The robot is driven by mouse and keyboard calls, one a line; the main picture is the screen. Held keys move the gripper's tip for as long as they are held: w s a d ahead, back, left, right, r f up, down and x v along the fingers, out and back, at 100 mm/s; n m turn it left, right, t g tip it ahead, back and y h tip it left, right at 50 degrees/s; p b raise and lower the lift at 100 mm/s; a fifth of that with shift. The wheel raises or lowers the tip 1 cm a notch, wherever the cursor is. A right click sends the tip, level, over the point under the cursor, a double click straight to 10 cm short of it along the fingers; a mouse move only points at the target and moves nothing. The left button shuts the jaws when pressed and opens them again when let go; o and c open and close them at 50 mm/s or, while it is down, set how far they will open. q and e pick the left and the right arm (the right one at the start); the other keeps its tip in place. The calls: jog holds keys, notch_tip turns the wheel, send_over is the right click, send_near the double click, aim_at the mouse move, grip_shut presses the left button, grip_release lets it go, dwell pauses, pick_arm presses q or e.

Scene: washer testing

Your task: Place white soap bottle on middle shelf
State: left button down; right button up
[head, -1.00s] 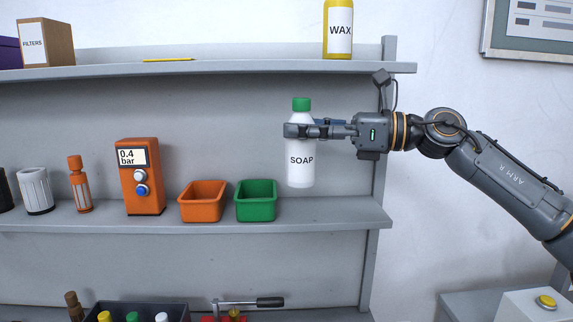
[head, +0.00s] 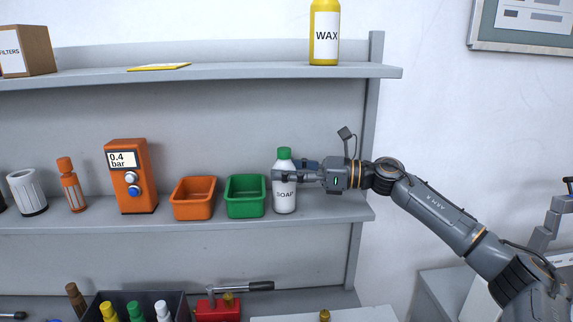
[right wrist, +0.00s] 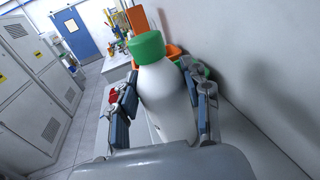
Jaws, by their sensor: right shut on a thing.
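The white soap bottle (head: 285,197) with a green cap stands upright at the right part of the middle shelf (head: 325,210), just right of the green bin. Its base appears to be at the shelf surface; I cannot tell for sure whether it touches. My right gripper (head: 284,175) is shut around the bottle's upper body, coming in from the right. In the right wrist view the bottle (right wrist: 165,95) sits between the two fingers (right wrist: 163,112). My left gripper is not in view.
A green bin (head: 246,197) and an orange bin (head: 194,199) stand left of the bottle. An orange gauge box (head: 131,180) is further left. The upper shelf (head: 240,74) holds a yellow wax bottle (head: 325,35). The shelf's right end is free.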

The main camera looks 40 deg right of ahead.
jog(key=shift+f, duration=0.15)
jog(key=shift+f+b, duration=0.1)
jog(key=shift+b, duration=0.2)
jog(key=o, duration=1.4)
